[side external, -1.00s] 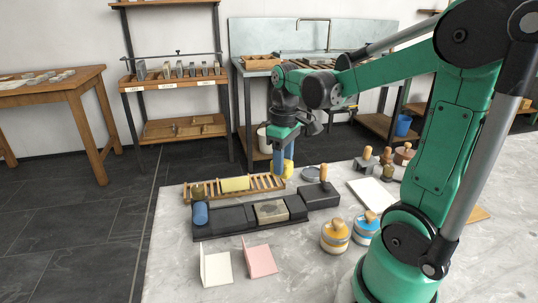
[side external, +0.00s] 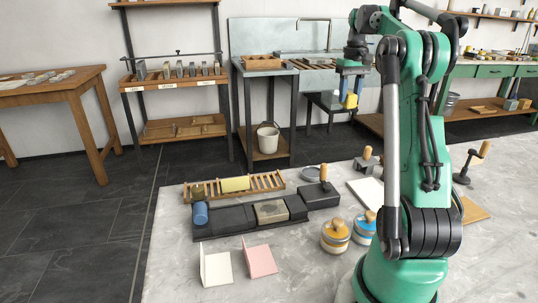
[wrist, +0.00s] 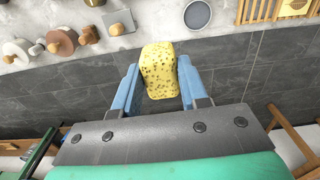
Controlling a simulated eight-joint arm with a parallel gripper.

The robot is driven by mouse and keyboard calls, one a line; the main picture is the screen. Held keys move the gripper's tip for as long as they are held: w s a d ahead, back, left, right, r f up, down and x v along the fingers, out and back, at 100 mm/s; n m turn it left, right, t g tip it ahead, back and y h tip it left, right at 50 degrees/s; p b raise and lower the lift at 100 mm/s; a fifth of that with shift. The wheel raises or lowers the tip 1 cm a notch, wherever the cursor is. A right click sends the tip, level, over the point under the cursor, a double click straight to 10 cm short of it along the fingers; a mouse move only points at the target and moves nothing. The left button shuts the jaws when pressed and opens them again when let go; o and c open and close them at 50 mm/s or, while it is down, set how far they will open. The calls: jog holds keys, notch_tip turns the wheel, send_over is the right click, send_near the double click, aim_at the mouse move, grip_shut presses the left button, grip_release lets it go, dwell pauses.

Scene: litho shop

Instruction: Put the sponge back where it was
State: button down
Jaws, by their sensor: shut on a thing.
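My gripper (side external: 350,92) is raised high, past the table's back edge. Its two blue fingers (wrist: 158,68) are shut on a yellow speckled sponge (wrist: 159,82). In the side view, the sponge (side external: 350,101) shows below the fingers, clear of any surface. In the wrist view, dark floor lies behind the held sponge. A slatted wooden rack (side external: 269,183) lies on the table, well left of and below my gripper in the side view. A yellow block (side external: 236,184) rests on it. A round grey dish (side external: 312,173) is near the rack's right end; it also shows in the wrist view (wrist: 197,14).
A dark tray (side external: 235,220) with a blue roll (side external: 200,213) lies in front of the rack. Wooden-knobbed jars (side external: 335,235), a white slab (side external: 367,192) and handled tools crowd the right side. White and pink angled pieces stand at the front. The front left tabletop is clear.

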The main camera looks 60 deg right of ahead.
jog(key=shift+s+d+f, duration=0.2)
jog(key=shift+s+d, duration=0.05)
jog(key=shift+d, duration=0.05)
notch_tip(320, 180, down, 19)
jog(key=shift+f, duration=0.2)
jog(key=shift+f, duration=0.1)
jog(key=shift+c, duration=2.3)
grip_release()
